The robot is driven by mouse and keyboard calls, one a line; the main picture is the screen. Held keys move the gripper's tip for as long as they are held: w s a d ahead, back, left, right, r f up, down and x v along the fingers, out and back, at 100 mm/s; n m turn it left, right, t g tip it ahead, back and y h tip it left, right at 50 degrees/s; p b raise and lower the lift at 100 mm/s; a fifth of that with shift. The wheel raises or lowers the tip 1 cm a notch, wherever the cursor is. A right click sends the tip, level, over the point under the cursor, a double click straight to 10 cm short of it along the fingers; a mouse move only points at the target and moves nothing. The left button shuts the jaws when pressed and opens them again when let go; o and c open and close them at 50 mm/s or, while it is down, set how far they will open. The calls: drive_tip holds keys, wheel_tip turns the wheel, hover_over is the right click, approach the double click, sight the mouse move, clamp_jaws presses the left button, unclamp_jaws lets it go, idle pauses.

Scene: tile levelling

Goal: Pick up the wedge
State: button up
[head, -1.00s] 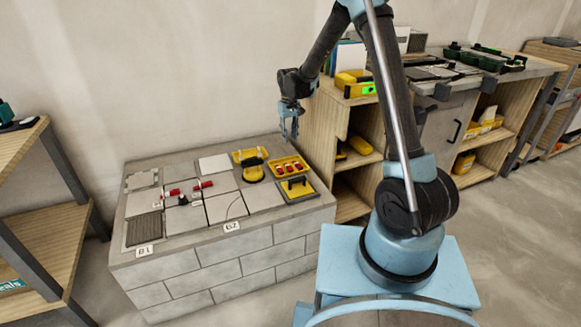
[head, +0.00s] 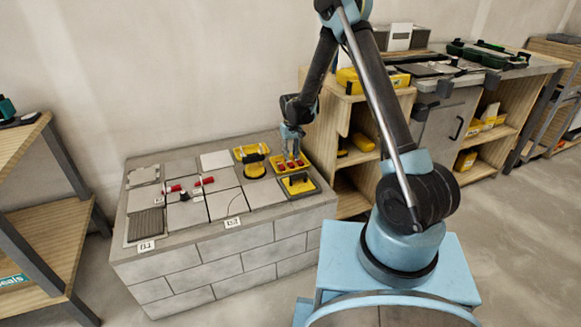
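Several small red wedges lie in a yellow tray (head: 307,162) at the back right of the block-built bench. One red wedge (head: 282,168) shows at the tray's left side. My gripper (head: 291,157) is right above the tray, pointing down, with its fingers apart. The fingertips are close to the wedges and partly hide them. Whether they touch a wedge is too small to tell. Two more red pieces, a left one (head: 173,188) and a right one (head: 207,180), sit among the grey tiles (head: 222,204).
A yellow tool with a black handle (head: 298,183) lies in front of the tray, and another yellow tool (head: 254,170) lies to its left. The bench (head: 245,258) stands near a wooden shelf unit (head: 349,185) on the right. A wooden rack (head: 35,230) stands at left.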

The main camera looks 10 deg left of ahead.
sight(291, 164)
drive_tip(key=shift+f, duration=2.55)
drive_tip(key=c, duration=0.5)
